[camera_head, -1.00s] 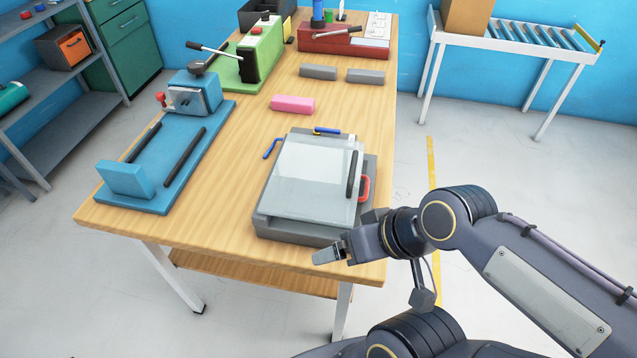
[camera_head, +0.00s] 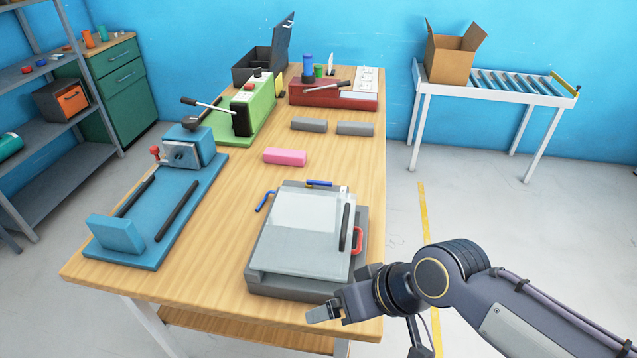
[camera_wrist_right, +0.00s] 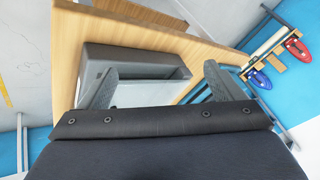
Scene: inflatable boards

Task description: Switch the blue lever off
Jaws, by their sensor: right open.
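A grey box-like machine (camera_head: 300,275) with a pale, clear lid sits at the near right of the wooden table. A small bent blue lever (camera_head: 264,201) stands at its far left corner. A second short blue bar (camera_head: 320,183) lies along its far edge. I cannot tell which is the task's lever, nor its switch state. My right gripper (camera_head: 324,314) is at the machine's near side, by the table's front edge, apart from both blue parts. In the wrist view its fingers (camera_wrist_right: 158,84) are spread and empty, facing a grey box side. My left gripper is not in view.
A red handle (camera_head: 359,240) is on the machine's right side. A blue press (camera_head: 190,150), a pink block (camera_head: 285,156), grey blocks (camera_head: 309,124), a green machine (camera_head: 256,110) and a red base (camera_head: 330,95) stand on the table. The wood left of the grey machine is clear.

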